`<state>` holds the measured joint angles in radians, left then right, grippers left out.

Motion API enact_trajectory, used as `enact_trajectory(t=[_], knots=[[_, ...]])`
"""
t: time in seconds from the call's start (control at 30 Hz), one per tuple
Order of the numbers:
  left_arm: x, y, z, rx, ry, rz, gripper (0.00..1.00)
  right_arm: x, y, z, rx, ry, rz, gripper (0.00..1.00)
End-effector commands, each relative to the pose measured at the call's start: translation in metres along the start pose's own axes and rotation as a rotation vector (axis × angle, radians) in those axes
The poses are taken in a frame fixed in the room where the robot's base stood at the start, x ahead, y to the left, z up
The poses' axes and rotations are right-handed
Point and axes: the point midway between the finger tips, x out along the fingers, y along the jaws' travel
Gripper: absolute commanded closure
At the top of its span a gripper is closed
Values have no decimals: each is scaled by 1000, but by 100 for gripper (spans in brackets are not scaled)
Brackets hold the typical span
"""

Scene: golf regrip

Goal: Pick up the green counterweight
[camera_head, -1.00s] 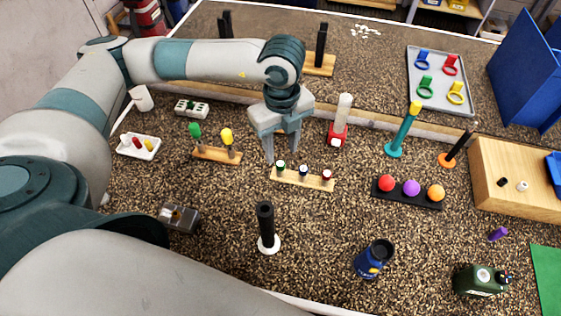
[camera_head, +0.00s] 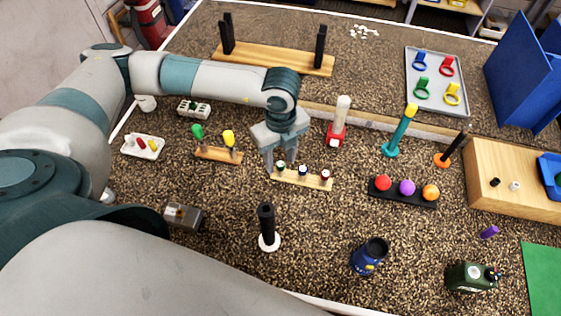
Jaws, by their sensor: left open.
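The green counterweight (camera_head: 280,166) is a small peg with a green top, standing at the left end of a short wooden rack (camera_head: 316,185). Beside it on the rack stand a blue-topped one (camera_head: 303,171) and a red-topped one (camera_head: 325,175). My left gripper (camera_head: 281,160) is open and points down at the rack's left end. Its fingers appear on either side of the green counterweight or just behind it; I cannot tell if they touch it. My right gripper is not in view.
A wooden holder with green and yellow pieces (camera_head: 218,154) stands close on the left. A red-based white-topped stand (camera_head: 338,122) is behind right. A black post (camera_head: 267,225) stands in front. A black rack with coloured balls (camera_head: 404,192) lies to the right.

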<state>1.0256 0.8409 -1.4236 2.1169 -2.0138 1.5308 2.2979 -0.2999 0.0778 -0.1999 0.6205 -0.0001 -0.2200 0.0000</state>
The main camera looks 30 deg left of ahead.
Motion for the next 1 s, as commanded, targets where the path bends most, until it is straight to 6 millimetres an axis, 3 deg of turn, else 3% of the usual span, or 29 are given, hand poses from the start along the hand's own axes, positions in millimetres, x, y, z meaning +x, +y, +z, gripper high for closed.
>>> enact_trajectory(t=[0.57, 0.73, 1.0], knots=[[6, 0, 0, 1, -1, 0, 59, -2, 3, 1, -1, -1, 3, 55], [6, 0, 0, 1, -1, 0, 100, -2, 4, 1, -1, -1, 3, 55], [6, 0, 0, 0, -1, 0, 100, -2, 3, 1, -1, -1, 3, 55]])
